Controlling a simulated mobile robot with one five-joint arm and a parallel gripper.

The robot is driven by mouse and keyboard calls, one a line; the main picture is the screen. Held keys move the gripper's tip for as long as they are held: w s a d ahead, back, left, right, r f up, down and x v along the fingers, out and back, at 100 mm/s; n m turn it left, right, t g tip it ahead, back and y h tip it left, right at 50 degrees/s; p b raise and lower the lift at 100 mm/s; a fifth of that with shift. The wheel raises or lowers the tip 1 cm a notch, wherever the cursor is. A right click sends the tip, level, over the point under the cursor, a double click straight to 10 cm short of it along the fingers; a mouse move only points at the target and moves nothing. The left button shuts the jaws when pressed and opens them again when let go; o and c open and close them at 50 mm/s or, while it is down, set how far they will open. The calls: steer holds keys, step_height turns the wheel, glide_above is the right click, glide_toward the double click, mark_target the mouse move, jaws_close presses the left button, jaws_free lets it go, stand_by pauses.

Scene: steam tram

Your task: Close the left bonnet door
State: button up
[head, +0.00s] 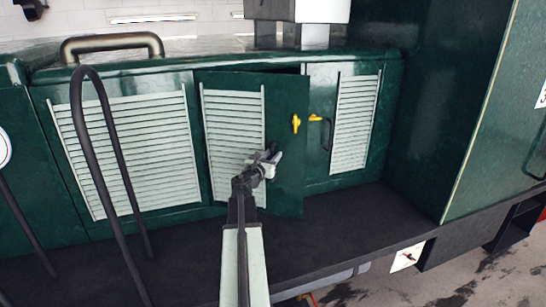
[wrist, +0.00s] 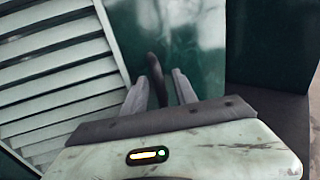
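The left bonnet door (head: 283,180) is a dark green panel with a pale louvre and a yellow latch (head: 296,123). It stands partly open, its right edge swung outward, with a dark gap at the top. My gripper (head: 268,160) is in front of this door, right of its louvre. In the wrist view, a dark bar handle (wrist: 157,78) stands between the two grey fingers of my gripper (wrist: 160,88). The fingers are apart, one on each side of the handle, with no clear contact. My gripper hides the handle in the head view.
The right bonnet door (head: 318,165) is flush, with a yellow latch (head: 316,118) and a dark handle (head: 327,133). A dark running board (head: 350,220) lies below. A tall green wall (head: 450,110) bounds the right. A curved black rail (head: 108,150) rises at left.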

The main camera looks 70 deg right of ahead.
jaws_close()
stand_by(1.4)
